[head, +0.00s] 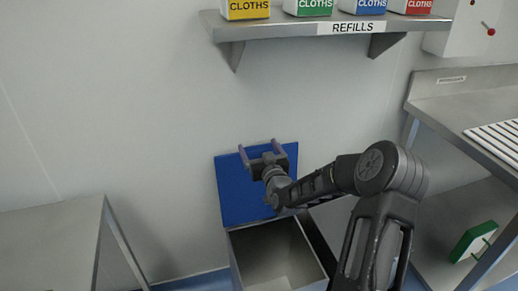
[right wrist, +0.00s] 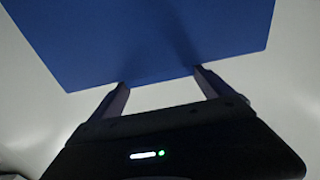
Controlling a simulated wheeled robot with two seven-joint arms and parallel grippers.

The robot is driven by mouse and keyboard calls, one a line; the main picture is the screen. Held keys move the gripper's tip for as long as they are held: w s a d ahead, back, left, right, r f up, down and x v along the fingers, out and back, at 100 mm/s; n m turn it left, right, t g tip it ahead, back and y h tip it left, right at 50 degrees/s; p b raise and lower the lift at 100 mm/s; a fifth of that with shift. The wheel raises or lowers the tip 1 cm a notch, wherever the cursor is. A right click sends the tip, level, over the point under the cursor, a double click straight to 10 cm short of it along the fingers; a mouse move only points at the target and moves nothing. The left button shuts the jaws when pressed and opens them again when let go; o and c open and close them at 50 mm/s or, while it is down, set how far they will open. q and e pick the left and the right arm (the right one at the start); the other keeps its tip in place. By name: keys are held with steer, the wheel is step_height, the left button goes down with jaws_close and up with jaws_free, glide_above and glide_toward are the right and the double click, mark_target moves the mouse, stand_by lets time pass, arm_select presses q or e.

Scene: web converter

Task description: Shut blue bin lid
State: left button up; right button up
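The blue lid (head: 236,192) stands raised, near upright, at the back of the grey bin, close to the wall. The bin (head: 306,284) is open at the top, and its inside shows, with a pale patch at the bottom. My right gripper (head: 260,149) is in front of the lid's upper part, fingers spread apart with nothing between them. In the right wrist view the lid (right wrist: 150,40) fills the upper middle, and the gripper's fingertips (right wrist: 160,78) overlap its near edge. I cannot tell whether they touch it. My left gripper is not in view.
A wall shelf (head: 290,27) with several cloth boxes is above the bin. A steel table (head: 50,240) stands at the left. A steel counter (head: 450,105) stands at the right, with a green object (head: 473,241) on its lower shelf.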

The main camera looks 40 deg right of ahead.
steer(key=c, duration=1.4)
